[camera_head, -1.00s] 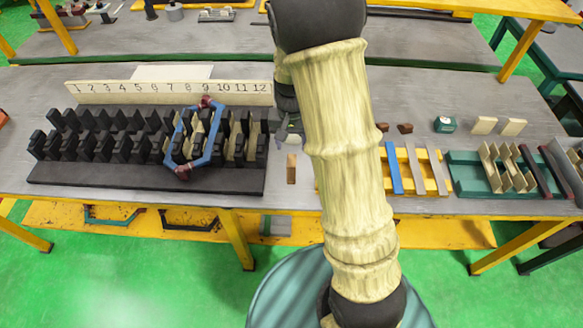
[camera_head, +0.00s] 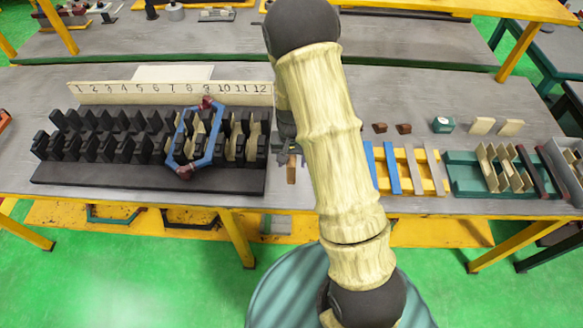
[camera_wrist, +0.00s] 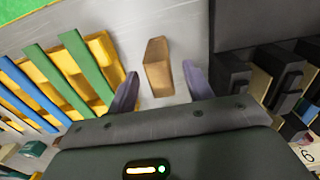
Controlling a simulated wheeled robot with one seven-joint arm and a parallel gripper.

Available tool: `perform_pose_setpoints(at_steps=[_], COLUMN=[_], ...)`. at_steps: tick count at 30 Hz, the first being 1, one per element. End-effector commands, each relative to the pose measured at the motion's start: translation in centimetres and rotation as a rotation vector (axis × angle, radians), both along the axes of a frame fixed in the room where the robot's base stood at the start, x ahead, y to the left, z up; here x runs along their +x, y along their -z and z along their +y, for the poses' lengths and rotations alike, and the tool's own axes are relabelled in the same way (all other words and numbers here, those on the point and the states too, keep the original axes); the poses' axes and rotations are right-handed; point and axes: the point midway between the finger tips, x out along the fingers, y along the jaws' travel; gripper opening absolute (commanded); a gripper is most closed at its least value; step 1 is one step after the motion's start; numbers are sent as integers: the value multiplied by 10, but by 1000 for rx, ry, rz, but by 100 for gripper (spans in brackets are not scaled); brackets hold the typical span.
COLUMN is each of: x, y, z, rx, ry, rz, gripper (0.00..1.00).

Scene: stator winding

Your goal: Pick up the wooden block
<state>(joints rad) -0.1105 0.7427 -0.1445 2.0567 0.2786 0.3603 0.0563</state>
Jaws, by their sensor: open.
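The wooden block (camera_head: 292,172) is a small brown upright piece on the grey table, just right of the black stator rack. In the wrist view the wooden block (camera_wrist: 158,68) stands between and slightly beyond the two fingertips, with clear table on both sides of it. My gripper (camera_wrist: 160,88) is open and empty, with one purple-grey finger on each side of the block's near end. In the head view my gripper (camera_head: 290,150) is over the block and hides its upper part.
The black stator rack (camera_head: 150,186) with slots and a blue winding (camera_head: 214,140) stands left of the block. Two small brown pieces (camera_head: 404,129) and a teal tray (camera_head: 465,187) are farther right.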

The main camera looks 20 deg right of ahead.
Motion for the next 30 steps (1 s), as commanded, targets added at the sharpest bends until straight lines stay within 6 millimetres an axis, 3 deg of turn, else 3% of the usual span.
perform_pose_setpoints(at_steps=[7, 24, 30], x=[0, 0, 0], y=[26, 29, 29], z=[0, 0, 0], rx=[1, 0, 0], ry=[2, 0, 0], rz=[2, 0, 0], gripper=[51, 51, 14])
